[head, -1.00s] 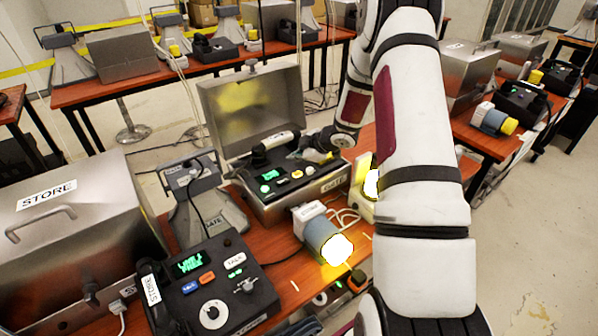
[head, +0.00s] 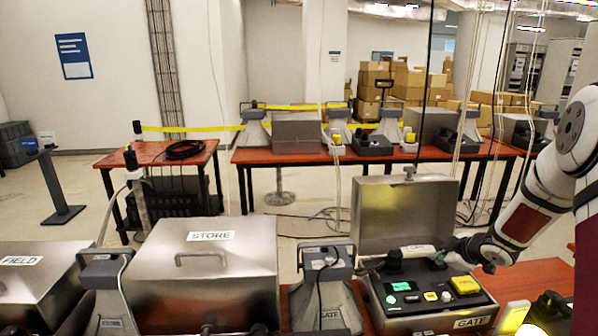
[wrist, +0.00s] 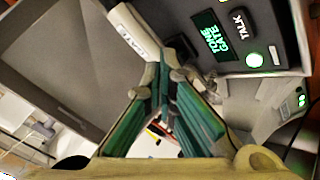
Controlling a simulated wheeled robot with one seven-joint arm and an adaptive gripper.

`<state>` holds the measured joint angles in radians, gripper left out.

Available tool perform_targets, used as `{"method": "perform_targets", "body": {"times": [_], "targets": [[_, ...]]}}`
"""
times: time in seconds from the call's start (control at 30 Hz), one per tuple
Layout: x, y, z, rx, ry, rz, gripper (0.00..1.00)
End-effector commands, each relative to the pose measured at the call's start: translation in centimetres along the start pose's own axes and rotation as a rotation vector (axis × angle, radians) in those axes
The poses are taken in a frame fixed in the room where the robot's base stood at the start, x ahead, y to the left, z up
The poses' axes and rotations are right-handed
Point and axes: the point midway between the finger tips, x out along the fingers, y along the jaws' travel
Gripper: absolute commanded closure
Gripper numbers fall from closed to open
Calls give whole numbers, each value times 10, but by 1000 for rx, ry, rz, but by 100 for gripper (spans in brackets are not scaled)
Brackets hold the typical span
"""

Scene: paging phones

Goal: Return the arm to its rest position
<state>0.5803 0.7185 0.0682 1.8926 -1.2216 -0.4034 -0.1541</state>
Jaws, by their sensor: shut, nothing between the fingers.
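My arm enters from the right edge of the head view, with my gripper (head: 452,259) low over the right part of the open GATE phone box (head: 425,318). The wrist view shows my gripper (wrist: 165,78) with its green-padded fingers together and empty. The pale handset labelled GATE (wrist: 132,32) lies just beyond the fingertips, close to the left one; I cannot tell whether they touch. In the head view the handset (head: 415,252) lies across the back of the box's panel. The panel's green screen (wrist: 219,38) is lit.
The box's raised lid (head: 400,215) stands behind the handset. The STORE box (head: 205,265) is shut to the left, with a grey horn (head: 325,300) between. A yellow-lit lamp (head: 550,312) is near my arm. A table (head: 285,155) of similar gear stands behind.

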Motion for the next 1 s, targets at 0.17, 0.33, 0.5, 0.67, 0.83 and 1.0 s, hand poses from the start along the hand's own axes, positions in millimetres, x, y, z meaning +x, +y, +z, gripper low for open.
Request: {"method": "perform_targets", "body": {"times": [0.17,0.33,0.5,0.67,0.83,1.0], "targets": [[-67,32,-44,74,-120,102,100],[-135,38,-77,187,-214,176,100],[-205,21,-103,322,-280,220,100],[-266,-14,-122,459,-321,224,100],[-325,-68,-134,610,-345,185,100],[-375,-134,-140,750,-352,99,100]]}}
